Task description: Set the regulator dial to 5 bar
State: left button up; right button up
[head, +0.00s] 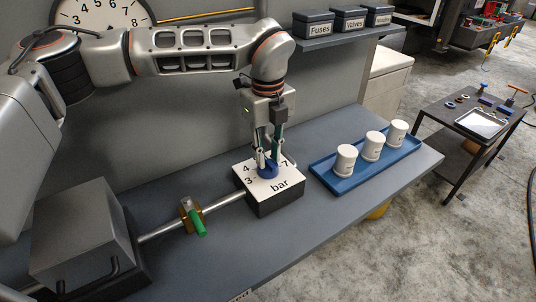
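The regulator (275,203) is a dark box with a white top face marked "bar" and numbers, of which 3, 4 and 7 show. Its blue dial (268,172) sits in the middle of that face. My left gripper (267,163) points down over the dial, with its fingertips at the dial on either side. Whether the fingers press on the dial is too small to tell. The dial's pointer and the numbers behind the fingers are hidden. My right gripper is not in view.
A pipe with a green-handled valve (196,219) runs left from the regulator to a grey box (82,240). A blue tray (332,178) with three white cups (372,146) stands to the right. Labelled bins (347,19) sit on a wall shelf behind.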

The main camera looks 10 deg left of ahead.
aim_at(268, 160)
pick_arm(q)
jog(key=shift+s, duration=0.1)
notch_tip(268, 160, up, 12)
dwell(0.7)
